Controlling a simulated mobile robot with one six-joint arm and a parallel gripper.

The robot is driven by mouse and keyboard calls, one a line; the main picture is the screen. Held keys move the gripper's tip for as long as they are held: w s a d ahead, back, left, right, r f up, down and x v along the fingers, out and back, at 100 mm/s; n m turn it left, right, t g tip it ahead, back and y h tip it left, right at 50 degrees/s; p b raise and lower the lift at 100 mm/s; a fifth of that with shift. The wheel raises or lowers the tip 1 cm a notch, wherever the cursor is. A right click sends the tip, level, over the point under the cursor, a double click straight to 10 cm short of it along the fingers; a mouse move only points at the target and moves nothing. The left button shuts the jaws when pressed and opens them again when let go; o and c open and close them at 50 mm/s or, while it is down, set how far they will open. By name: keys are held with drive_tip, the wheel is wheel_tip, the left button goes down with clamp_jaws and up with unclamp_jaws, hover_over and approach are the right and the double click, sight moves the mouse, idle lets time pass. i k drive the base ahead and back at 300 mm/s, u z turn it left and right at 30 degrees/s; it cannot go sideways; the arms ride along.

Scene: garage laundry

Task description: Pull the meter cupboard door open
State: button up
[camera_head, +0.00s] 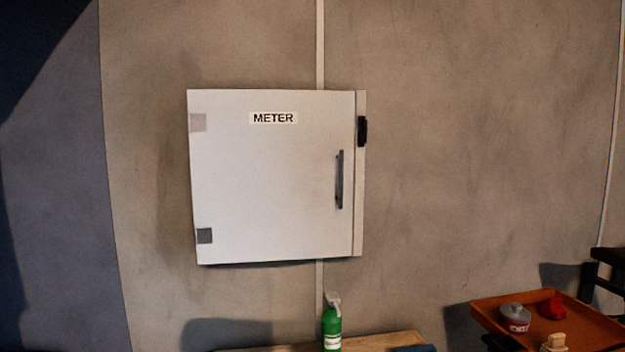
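The white meter cupboard door (270,190) is in the upper middle of the head view, on a grey-brown wall, with a "METER" label near its top. The door looks shut against its frame. A dark vertical handle (339,180) is near its right edge. A small black fitting (362,131) is on the right side of the cupboard. My gripper is not in view.
Below the cupboard, a green bottle (332,329) stands at a wooden surface (290,349). At the lower right, an orange tray (490,302) holds a grey-lidded tin (515,317), a red item (552,308) and a tan block (555,342). The wall around the door is clear.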

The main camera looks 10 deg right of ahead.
sight(272, 171)
drive_tip(key=z, duration=1.4)
drive_tip(key=k, duration=0.65)
drive_tip(key=u, duration=0.95)
drive_tip(key=i, duration=1)
drive_tip(key=u, duration=0.05)
